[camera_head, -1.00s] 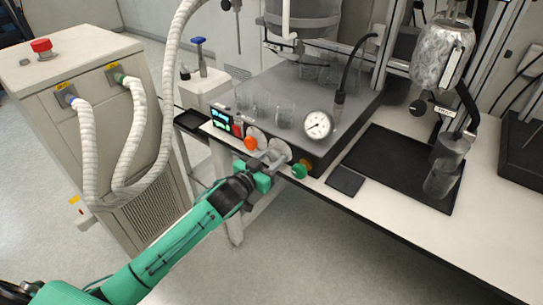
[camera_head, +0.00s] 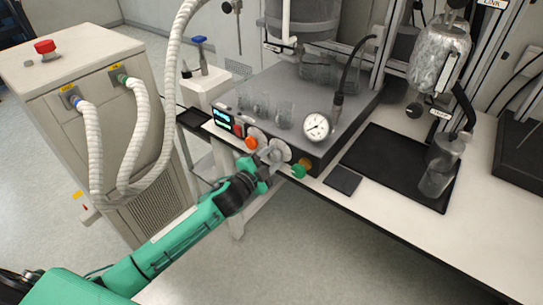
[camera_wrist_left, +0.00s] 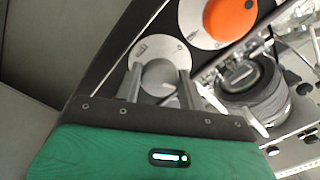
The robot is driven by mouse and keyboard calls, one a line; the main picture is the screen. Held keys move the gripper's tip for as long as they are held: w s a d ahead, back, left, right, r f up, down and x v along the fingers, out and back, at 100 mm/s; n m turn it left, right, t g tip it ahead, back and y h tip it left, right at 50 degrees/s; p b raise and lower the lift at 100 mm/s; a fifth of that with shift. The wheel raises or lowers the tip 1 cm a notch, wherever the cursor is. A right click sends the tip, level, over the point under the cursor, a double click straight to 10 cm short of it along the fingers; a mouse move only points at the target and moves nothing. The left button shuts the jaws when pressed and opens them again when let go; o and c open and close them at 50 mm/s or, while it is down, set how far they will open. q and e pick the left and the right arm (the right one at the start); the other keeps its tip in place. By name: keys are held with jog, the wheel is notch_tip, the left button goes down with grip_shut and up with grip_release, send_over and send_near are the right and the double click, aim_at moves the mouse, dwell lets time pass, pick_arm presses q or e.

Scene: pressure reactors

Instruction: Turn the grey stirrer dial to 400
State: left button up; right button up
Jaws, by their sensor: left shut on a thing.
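The grey stirrer dial (camera_head: 277,151) is on the front panel of the dark stirrer unit (camera_head: 314,152), set in a pale round scale plate. My left gripper (camera_head: 272,162) reaches it from the front left. In the left wrist view the grey dial (camera_wrist_left: 160,77) lies between the two fingers of my left gripper (camera_wrist_left: 158,88), which are shut on it. Its scale plate shows around it, but the number it points to cannot be read. The small lit display (camera_head: 222,120) at the panel's left is too small to read. My right gripper is not in view.
An orange dial (camera_head: 251,143) sits just left of the grey one; it also shows in the left wrist view (camera_wrist_left: 230,18). A green knob (camera_head: 299,171) is to the right. A pressure gauge (camera_head: 317,126) is above. Several glass beakers stand on the unit. Floor is clear below.

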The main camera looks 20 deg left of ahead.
pick_arm(q)
jog(key=m, duration=0.3)
jog(key=m+p, duration=0.1)
jog(key=m, duration=0.2)
jog(key=shift+m, duration=2.2)
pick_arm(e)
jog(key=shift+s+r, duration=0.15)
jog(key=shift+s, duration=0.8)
pick_arm(q)
jog(key=shift+f, duration=0.1)
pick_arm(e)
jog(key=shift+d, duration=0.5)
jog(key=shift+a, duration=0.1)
